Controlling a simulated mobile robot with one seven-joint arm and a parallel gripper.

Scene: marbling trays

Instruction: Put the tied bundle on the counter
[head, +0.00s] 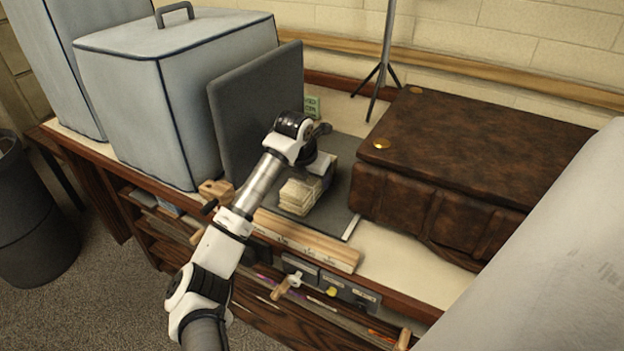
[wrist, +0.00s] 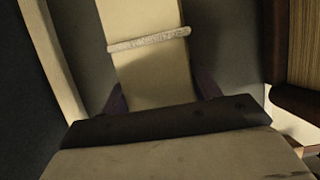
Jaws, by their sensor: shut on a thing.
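The tied bundle (head: 298,196) is a cream, layered block at the middle of the head view. In the wrist view the bundle (wrist: 150,75) runs up the picture, with a pale tie (wrist: 148,38) across it. My gripper (head: 318,170) reaches down over the counter (head: 385,262) and is shut on the bundle, with dark fingers on both sides of it in the wrist view (wrist: 160,100). The bundle is over or on a flat dark grey board (head: 335,218); I cannot tell if it touches. My gripper and arm partly hide it.
A dark grey panel (head: 258,110) stands upright at left, beside light blue covered boxes (head: 185,95). A large brown leather-like case (head: 470,165) lies at right. A thin tripod stand (head: 386,60) is behind. A wooden strip (head: 305,240) runs along the front. Bare counter shows between board and case.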

